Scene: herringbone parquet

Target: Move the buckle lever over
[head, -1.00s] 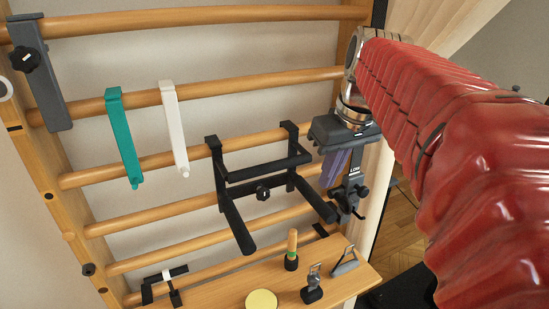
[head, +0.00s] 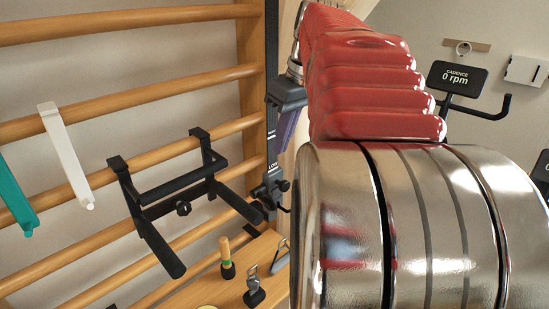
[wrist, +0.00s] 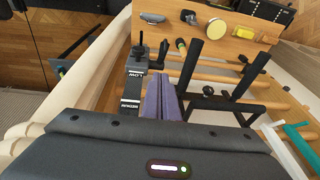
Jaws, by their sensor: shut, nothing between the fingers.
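My gripper (head: 280,146) is a dark grey body with two purple fingers; in the wrist view its fingers (wrist: 160,84) are pressed together and empty. It hangs beside the upright at the right end of the wall bars, above the bench. A small black piece with a silver top (head: 254,286) stands on the wooden bench, below and left of the gripper; it also shows in the wrist view (wrist: 190,17). It may be the buckle with its lever, but it is too small to tell, and the lever's position is unclear. The gripper is apart from it.
A dark plate marked LOW and MEDIUM (wrist: 132,85) with black knobs is close beside the fingers. A black bar frame (head: 170,190) hangs on the wall bars. The bench (head: 208,288) bears a green-banded wooden-handled piece (head: 226,258) and a grey handle (head: 280,256).

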